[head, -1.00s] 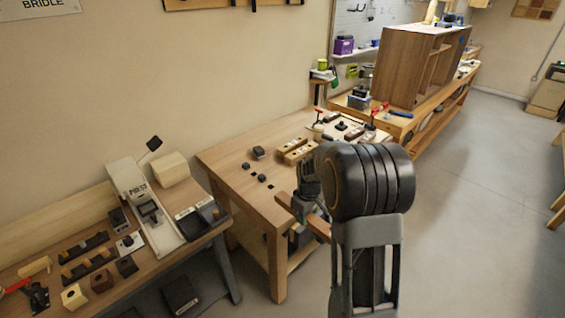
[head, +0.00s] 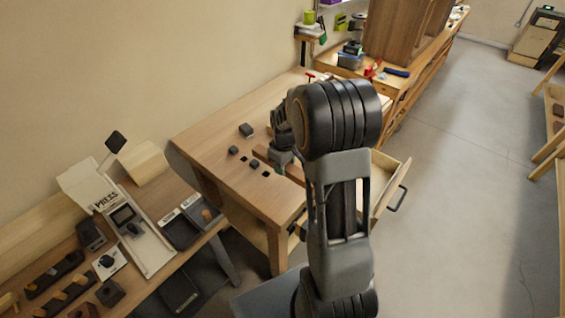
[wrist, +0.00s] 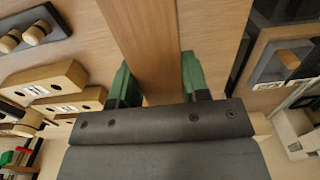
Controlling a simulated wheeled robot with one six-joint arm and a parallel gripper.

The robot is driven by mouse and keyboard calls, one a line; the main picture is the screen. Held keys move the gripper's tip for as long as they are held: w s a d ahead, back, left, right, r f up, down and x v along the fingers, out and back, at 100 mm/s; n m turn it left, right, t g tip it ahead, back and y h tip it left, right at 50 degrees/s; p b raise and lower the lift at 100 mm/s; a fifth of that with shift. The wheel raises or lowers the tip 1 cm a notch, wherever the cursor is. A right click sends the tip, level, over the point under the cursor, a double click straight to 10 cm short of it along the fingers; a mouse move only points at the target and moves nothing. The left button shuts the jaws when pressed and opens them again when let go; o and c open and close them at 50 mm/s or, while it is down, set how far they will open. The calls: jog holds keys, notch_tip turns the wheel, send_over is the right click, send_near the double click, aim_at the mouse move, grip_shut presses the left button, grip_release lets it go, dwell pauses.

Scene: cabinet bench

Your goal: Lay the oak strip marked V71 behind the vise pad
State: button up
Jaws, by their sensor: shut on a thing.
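My gripper (wrist: 157,82) has green-padded fingers closed on the two sides of a long brown wooden strip (wrist: 150,40). The strip runs away from me between the fingers; no V71 mark is legible on it. In the head view my gripper (head: 282,160) is over the wooden bench top (head: 215,135), and part of the strip (head: 294,173) shows beside it. I cannot tell whether the strip touches the bench. Dark blocks (head: 246,130) stand on the bench left of my gripper. I cannot tell which part is the vise pad.
An open drawer (head: 391,180) juts from the bench's right side. Two labelled wooden bars (wrist: 58,82) with holes lie left in the wrist view. A side bench with a press (head: 118,215) and dark tray (head: 180,232) stands at left.

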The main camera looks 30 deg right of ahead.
jog(key=b, duration=0.4)
send_over(284, 186)
jog(key=shift+f, duration=2.7)
jog(key=shift+f+b, duration=1.2)
jog(key=shift+f, duration=0.55)
dwell(1.3)
jog(key=o, duration=1.1)
jog(key=shift+o, duration=1)
jog(key=shift+r, duration=0.15)
jog(key=shift+r+p, duration=2.6)
jog(key=shift+r, duration=0.8)
